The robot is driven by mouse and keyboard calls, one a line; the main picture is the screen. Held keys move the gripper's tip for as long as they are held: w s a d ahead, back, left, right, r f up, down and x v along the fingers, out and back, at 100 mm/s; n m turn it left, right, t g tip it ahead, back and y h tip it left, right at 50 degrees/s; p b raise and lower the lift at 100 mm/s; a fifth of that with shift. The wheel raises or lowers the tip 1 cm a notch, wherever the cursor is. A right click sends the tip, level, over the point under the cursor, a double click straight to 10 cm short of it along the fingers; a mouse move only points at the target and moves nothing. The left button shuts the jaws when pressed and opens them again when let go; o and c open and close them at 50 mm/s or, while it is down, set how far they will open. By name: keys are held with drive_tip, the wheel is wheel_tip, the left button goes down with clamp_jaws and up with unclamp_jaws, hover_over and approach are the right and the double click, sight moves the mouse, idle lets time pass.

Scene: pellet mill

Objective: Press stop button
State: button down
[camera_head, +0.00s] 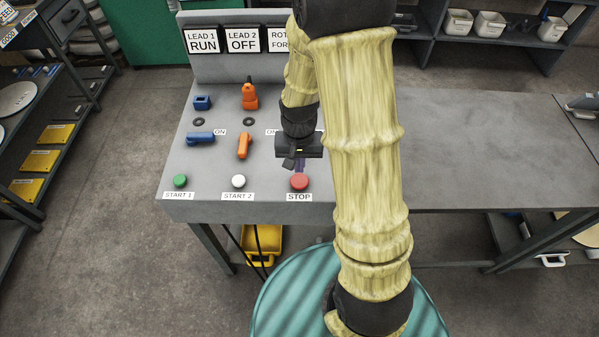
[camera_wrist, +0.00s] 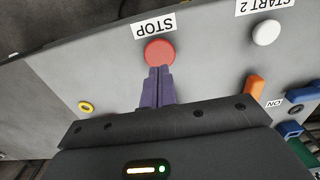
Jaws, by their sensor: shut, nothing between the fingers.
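The red round stop button (camera_head: 299,181) sits near the front edge of the grey control panel, with a STOP label (camera_head: 299,197) just in front of it. In the wrist view the red button (camera_wrist: 160,51) lies right at the tips of my gripper (camera_wrist: 159,70). The purple fingers are closed together and hold nothing. In the head view my gripper (camera_head: 299,167) is just behind and above the button. I cannot tell whether the fingertips touch it.
A white START 2 button (camera_head: 239,181) and a green START 1 button (camera_head: 180,181) lie to the left. An orange lever (camera_head: 244,146) and blue lever (camera_head: 201,137) stand behind them. Upright signs (camera_head: 242,40) are at the back. The bench to the right (camera_head: 480,150) is bare.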

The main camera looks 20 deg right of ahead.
sight(299, 181)
drive_tip(key=shift+f+p, duration=0.35)
drive_tip(key=shift+f, duration=2.05)
